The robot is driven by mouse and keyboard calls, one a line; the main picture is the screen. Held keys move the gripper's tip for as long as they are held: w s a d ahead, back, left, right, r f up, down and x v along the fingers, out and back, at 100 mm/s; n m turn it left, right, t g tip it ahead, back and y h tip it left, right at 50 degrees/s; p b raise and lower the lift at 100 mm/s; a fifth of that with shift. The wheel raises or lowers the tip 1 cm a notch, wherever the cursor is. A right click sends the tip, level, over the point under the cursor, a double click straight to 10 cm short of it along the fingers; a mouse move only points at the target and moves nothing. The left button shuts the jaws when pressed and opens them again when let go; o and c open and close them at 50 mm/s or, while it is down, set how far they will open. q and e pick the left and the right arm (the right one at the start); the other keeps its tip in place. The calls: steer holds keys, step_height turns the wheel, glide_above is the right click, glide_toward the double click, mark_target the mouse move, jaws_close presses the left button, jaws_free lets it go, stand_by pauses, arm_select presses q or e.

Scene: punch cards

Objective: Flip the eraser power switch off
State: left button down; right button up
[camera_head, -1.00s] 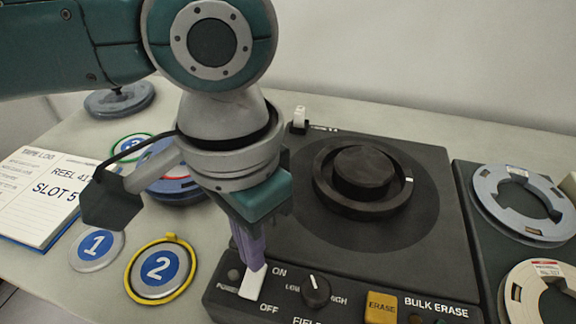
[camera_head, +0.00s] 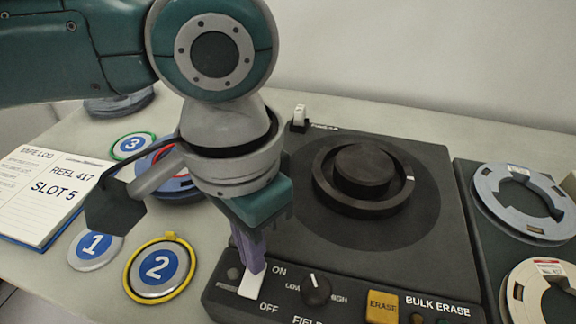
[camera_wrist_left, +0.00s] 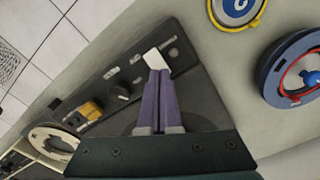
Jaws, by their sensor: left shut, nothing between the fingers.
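The bulk eraser (camera_head: 300,240) is a dark box with a round black spindle on top and a front control panel. Its white power switch (camera_head: 251,285) sits at the panel's left end, between the ON and OFF labels. My left gripper (camera_head: 254,268) is shut and empty, its purple fingertips at the upper end of the switch and partly covering it. In the left wrist view the closed fingers (camera_wrist_left: 156,82) reach the white switch (camera_wrist_left: 155,60); whether they touch cannot be told for sure. My right gripper is not in view.
A knob (camera_head: 316,289) and a yellow ERASE button (camera_head: 382,306) are right of the switch. Reels (camera_head: 490,195) lie on the right. Numbered discs, including yellow-rimmed 2 (camera_head: 130,285), and an open log book (camera_head: 45,195) lie left.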

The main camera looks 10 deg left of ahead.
arm_select(q)
steer(key=shift+f+b, duration=0.35)
steer(key=shift+f, duration=0.45)
stand_by(0.4)
step_height(320, 180, up, 7)
steer(key=p, duration=0.9)
steer(key=shift+r, duration=0.1)
